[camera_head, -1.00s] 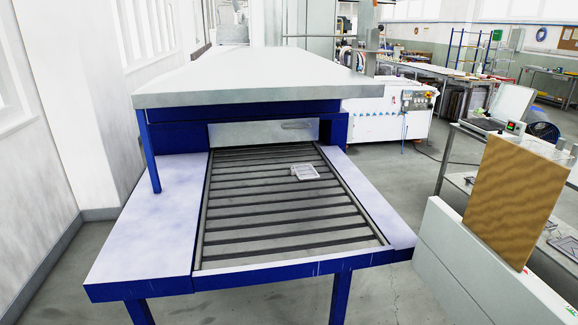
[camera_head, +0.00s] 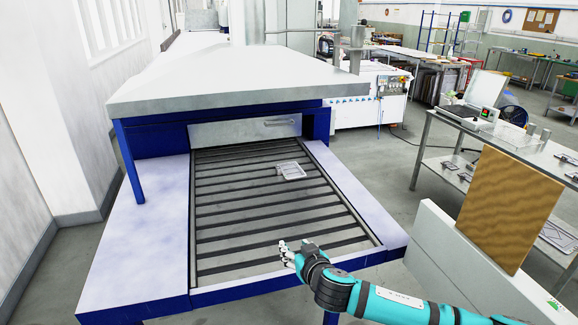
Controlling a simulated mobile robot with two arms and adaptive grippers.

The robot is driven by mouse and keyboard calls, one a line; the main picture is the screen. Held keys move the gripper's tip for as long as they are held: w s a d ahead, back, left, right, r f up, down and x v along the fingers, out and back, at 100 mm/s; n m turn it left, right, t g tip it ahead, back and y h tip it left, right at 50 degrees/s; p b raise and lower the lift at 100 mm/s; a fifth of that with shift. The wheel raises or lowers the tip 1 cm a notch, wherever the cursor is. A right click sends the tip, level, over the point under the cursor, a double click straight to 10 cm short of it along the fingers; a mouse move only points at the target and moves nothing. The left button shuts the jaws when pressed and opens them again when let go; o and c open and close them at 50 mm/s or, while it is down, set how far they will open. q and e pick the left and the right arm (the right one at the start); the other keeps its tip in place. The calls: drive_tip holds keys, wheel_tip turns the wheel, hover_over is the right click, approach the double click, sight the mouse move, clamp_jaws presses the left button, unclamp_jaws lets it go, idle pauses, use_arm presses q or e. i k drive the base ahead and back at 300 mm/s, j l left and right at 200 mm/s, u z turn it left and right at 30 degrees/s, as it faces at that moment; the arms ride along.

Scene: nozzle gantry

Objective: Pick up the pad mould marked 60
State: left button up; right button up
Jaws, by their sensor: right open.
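A small light grey pad mould (camera_head: 291,171), shaped like a shallow tray, lies on the roller bed (camera_head: 240,232) of the blue-framed machine, toward its far right part. Its marking is too small to read. My right gripper (camera_head: 284,252) comes in from the lower right on a teal arm. It is over the near part of the roller bed, well short of the pad mould, open and empty. My left gripper is out of view.
A grey hood (camera_head: 230,80) overhangs the far end of the bed. Smooth side tables (camera_head: 140,245) flank the rollers. A brown board (camera_head: 508,210) stands on a white low wall at the right, close to my right arm. The rollers around the mould are clear.

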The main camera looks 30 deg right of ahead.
sight(290, 171)
drive_tip(key=i+l, duration=1.35)
drive_tip(key=i, duration=0.2)
